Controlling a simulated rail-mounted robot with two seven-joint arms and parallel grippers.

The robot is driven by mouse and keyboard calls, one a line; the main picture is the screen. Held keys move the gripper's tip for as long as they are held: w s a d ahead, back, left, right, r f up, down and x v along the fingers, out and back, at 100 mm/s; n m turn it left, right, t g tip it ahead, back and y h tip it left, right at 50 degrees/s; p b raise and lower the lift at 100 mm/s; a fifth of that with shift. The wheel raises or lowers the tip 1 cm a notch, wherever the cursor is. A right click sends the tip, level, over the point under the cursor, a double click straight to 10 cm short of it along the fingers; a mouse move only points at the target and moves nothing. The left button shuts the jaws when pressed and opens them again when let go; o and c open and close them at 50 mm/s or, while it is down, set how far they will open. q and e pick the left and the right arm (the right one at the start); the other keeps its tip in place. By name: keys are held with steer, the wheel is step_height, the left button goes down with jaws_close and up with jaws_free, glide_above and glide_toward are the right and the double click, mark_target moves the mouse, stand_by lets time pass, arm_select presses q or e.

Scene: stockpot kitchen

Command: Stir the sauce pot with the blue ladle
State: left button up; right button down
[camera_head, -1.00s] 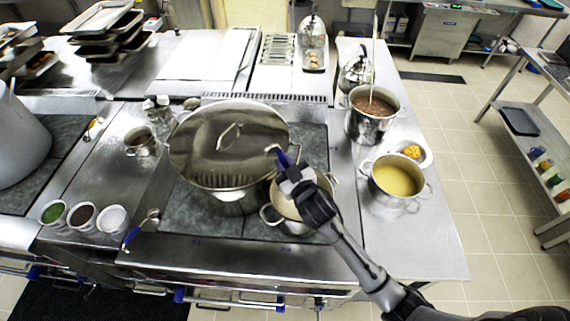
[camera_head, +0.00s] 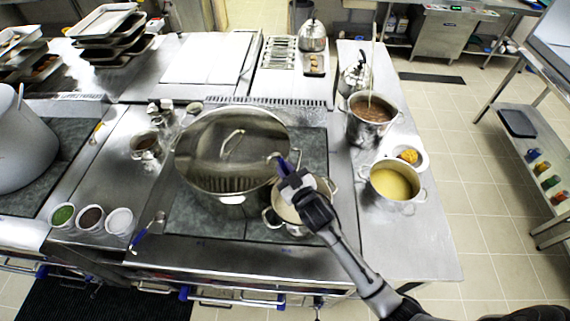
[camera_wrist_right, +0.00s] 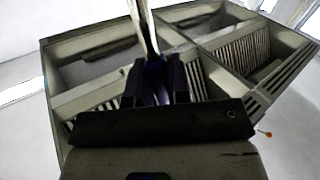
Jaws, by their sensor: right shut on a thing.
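The sauce pot (camera_head: 277,222) is a small two-handled steel pot with pale contents, at the front right of the stove in the head view. My right gripper (camera_head: 284,170) is over its back left side and hides part of its opening. The gripper is shut on the blue ladle (camera_head: 281,160), whose blue handle shows at the fingertips. In the right wrist view the jaws (camera_wrist_right: 156,88) hold the blue handle, and a bright metal shaft (camera_wrist_right: 143,22) runs up from it. The ladle's bowl is hidden; I cannot tell whether it is in the sauce. My left gripper is out of view.
A large lidded stockpot (camera_head: 205,180) stands directly left of the sauce pot. A yellow soup pot (camera_head: 395,200) and a brown-filled pot (camera_head: 352,130) stand right. Another blue-handled utensil (camera_head: 140,236) lies at the front left, near several small bowls (camera_head: 91,219). The front right counter is clear.

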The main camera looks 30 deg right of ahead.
steer(key=shift+f+b, duration=1.35)
steer(key=shift+f, duration=0.1)
step_height(320, 180, down, 16)
steer(key=b, duration=1)
steer(key=shift+r+b, duration=0.15)
steer(key=shift+b, duration=0.15)
steer(key=shift+d+r, duration=0.1)
